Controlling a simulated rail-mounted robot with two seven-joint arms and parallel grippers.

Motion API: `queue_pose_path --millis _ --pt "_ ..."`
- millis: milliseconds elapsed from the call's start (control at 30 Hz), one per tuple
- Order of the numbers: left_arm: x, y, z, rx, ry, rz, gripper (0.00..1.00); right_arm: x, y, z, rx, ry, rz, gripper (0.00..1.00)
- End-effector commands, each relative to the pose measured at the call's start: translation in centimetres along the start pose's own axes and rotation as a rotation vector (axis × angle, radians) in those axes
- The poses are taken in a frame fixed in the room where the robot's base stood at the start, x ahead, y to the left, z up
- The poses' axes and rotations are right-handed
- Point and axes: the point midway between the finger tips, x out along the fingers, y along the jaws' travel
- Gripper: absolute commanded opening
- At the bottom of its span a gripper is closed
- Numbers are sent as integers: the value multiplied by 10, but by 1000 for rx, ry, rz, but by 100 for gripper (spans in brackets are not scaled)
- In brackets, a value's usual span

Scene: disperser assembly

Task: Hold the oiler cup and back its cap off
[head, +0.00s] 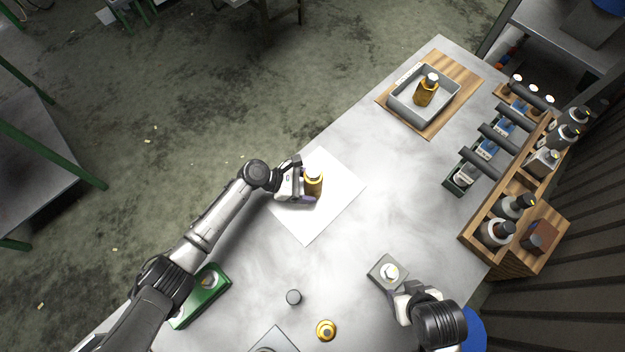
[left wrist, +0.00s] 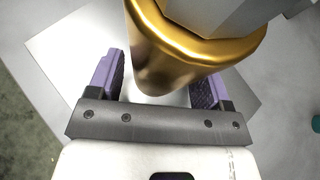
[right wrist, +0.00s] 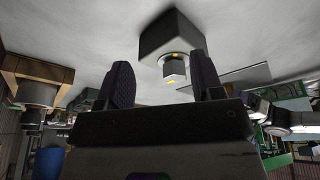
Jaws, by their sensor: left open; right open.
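The oiler cup (head: 313,187) is a gold body standing upright on a white sheet (head: 333,213). Its pale grey cap (head: 314,169) sits on top. In the left wrist view the gold body (left wrist: 165,60) fills the upper middle, with the faceted grey cap (left wrist: 215,12) above its rim. My left gripper (head: 306,190) is open at the cup, its purple-padded fingers on either side of the body; contact cannot be told. My right gripper (head: 397,288) is open and empty, beside a grey block (head: 377,273) bearing a small pale cylinder (head: 390,271), away from the cup.
A grey tray (head: 397,112) on a wooden board holds another gold bottle (head: 427,90). A wooden rack (head: 479,232) with several bottles lines the right side.

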Motion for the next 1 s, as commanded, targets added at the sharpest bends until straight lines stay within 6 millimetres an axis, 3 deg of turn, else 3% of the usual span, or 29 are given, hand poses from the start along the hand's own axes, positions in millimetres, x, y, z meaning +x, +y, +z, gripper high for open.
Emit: queue_pose_path --millis 433,933,967,1000 --pt "5 0 0 0 0 0 73 1 0 0 0 0 0 61" --pt "4 0 0 0 0 0 26 1 0 0 0 1 0 61" --pt "4 0 0 0 0 0 52 1 0 0 0 1 0 61" --pt "4 0 0 0 0 0 48 1 0 0 0 1 0 61"
